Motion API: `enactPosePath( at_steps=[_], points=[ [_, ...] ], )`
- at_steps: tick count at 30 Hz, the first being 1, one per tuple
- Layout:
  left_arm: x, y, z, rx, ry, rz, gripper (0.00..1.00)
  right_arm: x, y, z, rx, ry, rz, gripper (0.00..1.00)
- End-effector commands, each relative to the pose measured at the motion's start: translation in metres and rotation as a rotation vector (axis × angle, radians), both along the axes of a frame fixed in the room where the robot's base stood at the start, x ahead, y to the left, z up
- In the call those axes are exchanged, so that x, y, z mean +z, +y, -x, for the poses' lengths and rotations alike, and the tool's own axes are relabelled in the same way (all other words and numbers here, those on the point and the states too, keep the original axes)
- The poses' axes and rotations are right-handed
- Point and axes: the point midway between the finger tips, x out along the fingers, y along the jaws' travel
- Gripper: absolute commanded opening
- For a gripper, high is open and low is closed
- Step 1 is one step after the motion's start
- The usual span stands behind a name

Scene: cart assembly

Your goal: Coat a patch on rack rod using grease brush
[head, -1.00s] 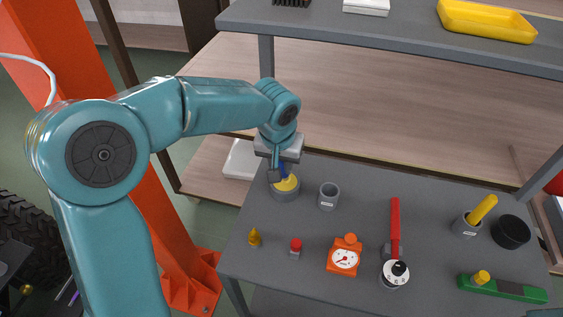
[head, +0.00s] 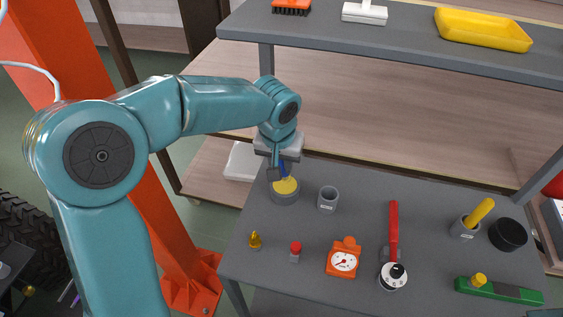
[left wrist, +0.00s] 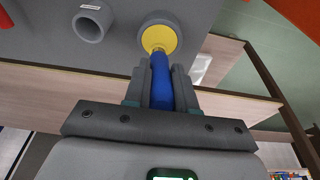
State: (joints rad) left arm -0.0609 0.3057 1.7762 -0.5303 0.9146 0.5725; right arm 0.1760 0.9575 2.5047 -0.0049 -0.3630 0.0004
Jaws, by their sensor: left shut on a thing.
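My left gripper (head: 277,174) is shut on the blue handle of the grease brush (left wrist: 161,82), which is roughly upright over the grey grease pot (head: 286,197). Yellow grease (left wrist: 159,38) shows in the pot's opening, and the brush's lower end meets it in the left wrist view. The bristles are hidden, so I cannot tell how deep they sit. The gripper's fingers (left wrist: 161,76) lie on both sides of the handle. I cannot make out the rack rod for sure. My right gripper is not in view.
A grey cup (head: 328,198) stands right of the pot. An orange dial gauge (head: 343,258), a red-handled tool (head: 393,230), a green tool (head: 500,291) and a black cup (head: 509,234) are on the grey table. An upper shelf (head: 400,39) runs behind. An orange post (head: 80,60) stands left.

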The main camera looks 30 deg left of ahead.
Motion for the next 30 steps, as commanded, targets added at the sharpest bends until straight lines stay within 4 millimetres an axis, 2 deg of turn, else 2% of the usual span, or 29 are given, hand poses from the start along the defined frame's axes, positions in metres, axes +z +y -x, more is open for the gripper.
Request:
enactPosePath(
  at_steps=[1, 15, 30],
  points=[
    [0.009, 0.0, 0.0, 0.0, -0.001, 0.0, 0.0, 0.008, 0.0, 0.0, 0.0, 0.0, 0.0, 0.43],
    [0.05, 0.0, 0.0, 0.0, -0.001, 0.001, 0.0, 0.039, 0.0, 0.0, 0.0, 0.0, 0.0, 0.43],
    [0.051, 0.0, 0.0, 0.0, -0.001, 0.0, 0.0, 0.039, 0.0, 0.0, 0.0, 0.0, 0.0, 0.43]
  ],
)
